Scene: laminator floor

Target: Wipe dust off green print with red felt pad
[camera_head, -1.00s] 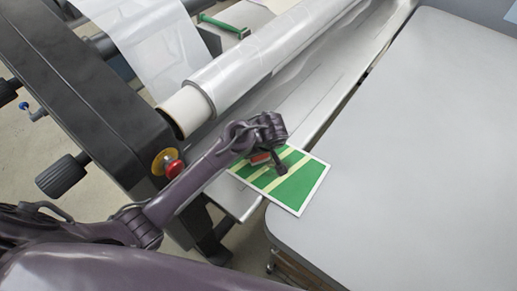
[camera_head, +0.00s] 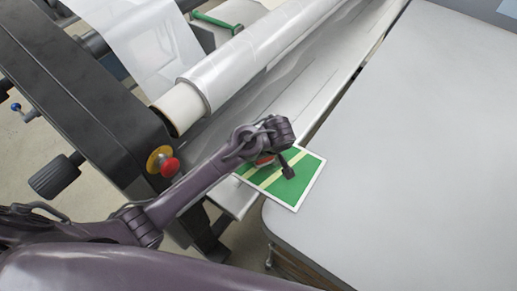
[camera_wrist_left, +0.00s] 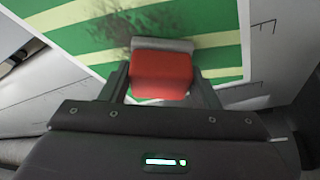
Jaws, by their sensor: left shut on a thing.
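The green print (camera_head: 283,183) with pale yellow stripes and a white border lies at the near end of the machine's feed table, partly reaching over the grey table's corner. My left gripper (camera_head: 277,160) is over the print and hides part of it. In the left wrist view the gripper (camera_wrist_left: 163,85) is shut on the red felt pad (camera_wrist_left: 161,74), which has a grey part at its far side. The pad is at the print (camera_wrist_left: 215,20); whether it touches is unclear. A dark dust smudge (camera_wrist_left: 140,28) lies on the print just beyond the pad. My right gripper is not in view.
The laminator's black side frame (camera_head: 95,100) with a red emergency button (camera_head: 169,167) stands left of my arm. A film roll (camera_head: 235,75) lies beyond the print. The grey table (camera_head: 410,150) at right is bare.

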